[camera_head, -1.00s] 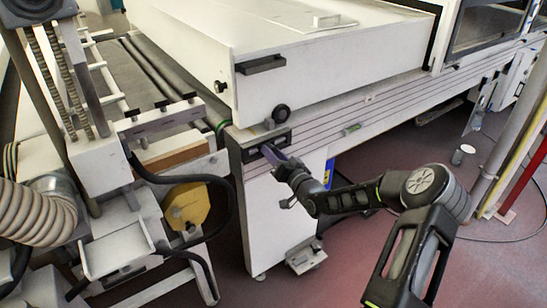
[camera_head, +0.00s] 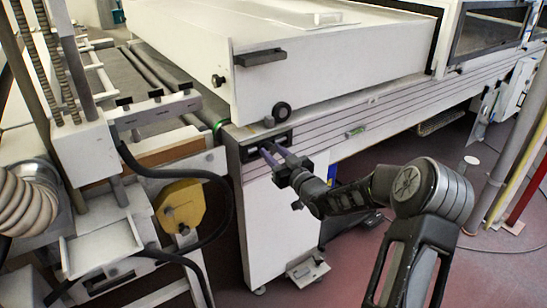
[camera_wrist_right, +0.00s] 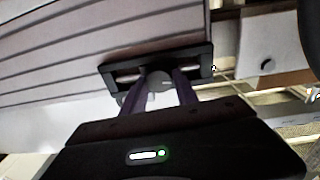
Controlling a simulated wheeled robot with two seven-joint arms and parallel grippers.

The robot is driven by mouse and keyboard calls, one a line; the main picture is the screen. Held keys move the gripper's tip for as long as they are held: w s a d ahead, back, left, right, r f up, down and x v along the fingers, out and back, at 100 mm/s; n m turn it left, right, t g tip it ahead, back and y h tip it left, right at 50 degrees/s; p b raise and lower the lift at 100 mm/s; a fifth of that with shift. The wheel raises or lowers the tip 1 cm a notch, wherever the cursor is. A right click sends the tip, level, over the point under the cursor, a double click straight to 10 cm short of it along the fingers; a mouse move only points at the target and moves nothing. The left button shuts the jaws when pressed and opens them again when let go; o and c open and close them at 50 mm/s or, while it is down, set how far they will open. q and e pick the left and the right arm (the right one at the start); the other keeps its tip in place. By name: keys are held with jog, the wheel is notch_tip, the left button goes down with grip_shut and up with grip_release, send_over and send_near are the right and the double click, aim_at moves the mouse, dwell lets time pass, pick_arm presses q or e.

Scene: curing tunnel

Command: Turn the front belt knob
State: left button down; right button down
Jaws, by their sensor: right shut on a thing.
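In the head view the dark control frame (camera_head: 246,150) is at the front corner of the white machine, and the knob itself is hidden by the fingers. My right gripper (camera_head: 268,151) reaches up to that frame from the lower right, its fingertips at the panel. My left gripper is not in view.
A ribbed hose (camera_head: 28,205) and yellow part (camera_head: 180,205) stand at left.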

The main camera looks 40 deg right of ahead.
jog(key=c, duration=0.9)
grip_release()
jog(key=shift+c, duration=0.2)
jog(key=shift+s, duration=0.15)
jog(key=s, duration=0.7)
jog(key=shift+s+a+f, duration=0.2)
jog(key=shift+s+a, duration=0.05)
jog(key=shift+a, duration=0.05)
